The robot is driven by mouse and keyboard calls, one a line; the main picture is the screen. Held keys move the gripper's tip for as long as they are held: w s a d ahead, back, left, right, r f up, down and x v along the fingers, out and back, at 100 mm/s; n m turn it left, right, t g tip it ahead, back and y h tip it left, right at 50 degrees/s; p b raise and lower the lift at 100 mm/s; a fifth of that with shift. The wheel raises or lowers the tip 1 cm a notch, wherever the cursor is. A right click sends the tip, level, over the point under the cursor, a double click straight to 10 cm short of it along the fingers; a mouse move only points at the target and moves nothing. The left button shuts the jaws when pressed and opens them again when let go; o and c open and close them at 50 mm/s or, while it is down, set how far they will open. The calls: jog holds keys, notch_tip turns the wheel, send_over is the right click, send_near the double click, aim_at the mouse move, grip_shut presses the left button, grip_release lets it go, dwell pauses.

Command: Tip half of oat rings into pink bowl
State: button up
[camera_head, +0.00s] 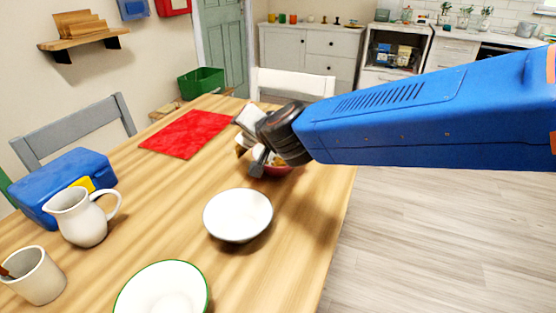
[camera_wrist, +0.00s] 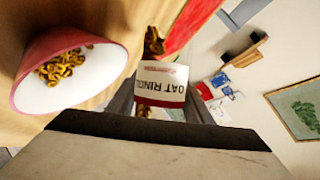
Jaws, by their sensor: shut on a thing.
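My gripper (camera_head: 252,148) is shut on the oat rings container (camera_wrist: 162,85), which has a white label with a red band. The container is tilted, and brown rings (camera_wrist: 153,42) show at its end in the wrist view. The pink bowl (camera_wrist: 36,68) is beside it in the wrist view, with a small heap of rings (camera_wrist: 62,66) inside. In the head view the pink bowl (camera_head: 280,172) is mostly hidden under my gripper. I cannot tell how many rings are left in the container.
A white bowl (camera_head: 238,214) and a green-rimmed bowl (camera_head: 160,290) stand nearer on the table. A pitcher (camera_head: 80,218), a cup (camera_head: 36,277) and a blue box (camera_head: 66,180) are at the left. A red mat (camera_head: 188,132) lies behind. The table's right edge is close to the bowls.

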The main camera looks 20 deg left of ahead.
jog(key=shift+r+n+h+b, duration=0.2)
jog(key=shift+n+h+b, duration=0.15)
jog(key=shift+n, duration=0.25)
jog(key=n+t+h, duration=0.1)
jog(key=s+a+r+n+t+h+b, duration=0.1)
jog(key=n, duration=0.1)
jog(key=a+n+h+b, duration=0.1)
jog(key=shift+s+r+n+t, duration=0.2)
jog(key=shift+r+n+t, duration=0.1)
jog(key=shift+r+t, duration=0.1)
jog(key=shift+f, duration=0.1)
